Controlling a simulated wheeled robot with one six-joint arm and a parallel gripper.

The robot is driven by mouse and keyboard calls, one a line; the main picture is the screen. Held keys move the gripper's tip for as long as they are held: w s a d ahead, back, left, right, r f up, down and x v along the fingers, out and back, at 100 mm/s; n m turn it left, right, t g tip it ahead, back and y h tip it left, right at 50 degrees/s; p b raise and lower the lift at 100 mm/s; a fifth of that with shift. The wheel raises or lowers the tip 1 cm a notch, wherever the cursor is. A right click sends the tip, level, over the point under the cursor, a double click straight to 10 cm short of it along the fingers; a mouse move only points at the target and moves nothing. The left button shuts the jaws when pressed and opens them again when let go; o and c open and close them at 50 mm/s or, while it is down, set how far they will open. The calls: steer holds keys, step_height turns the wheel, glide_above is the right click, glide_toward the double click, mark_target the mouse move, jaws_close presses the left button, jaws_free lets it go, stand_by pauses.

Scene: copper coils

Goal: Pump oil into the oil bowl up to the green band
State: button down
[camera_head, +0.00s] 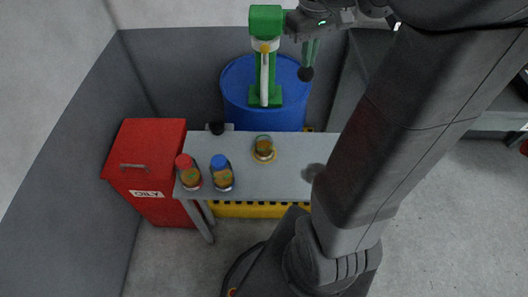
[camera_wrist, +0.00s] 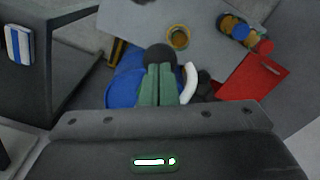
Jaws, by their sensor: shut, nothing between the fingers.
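The green pump (camera_head: 266,52) stands on a blue drum (camera_head: 237,85) behind the table, with a pale spout (camera_head: 265,78) hanging down its front. The spout also shows in the wrist view (camera_wrist: 190,80). The oil bowl (camera_head: 264,147), small and brownish, sits on the grey table; it shows in the wrist view (camera_wrist: 179,37). Its band and oil level are too small to read. My gripper (camera_head: 308,64) is right of the pump, green fingers shut and pointing down. A dark round knob (camera_head: 306,74) is at the fingertips; I cannot tell whether they touch it.
A red-capped jar (camera_head: 188,175) and a blue-capped jar (camera_head: 222,175) stand on the table's left part. A red bin (camera_head: 150,160) labelled OILY stands left of the table. The table (camera_head: 285,180) is bare right of the bowl. A dark shelf is at right.

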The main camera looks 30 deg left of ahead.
steer(key=shift+f, duration=0.45)
step_height(320, 180, up, 19)
steer(key=w+a+p, duration=0.1)
steer(key=p, duration=1.5)
steer(key=shift+w, duration=0.3)
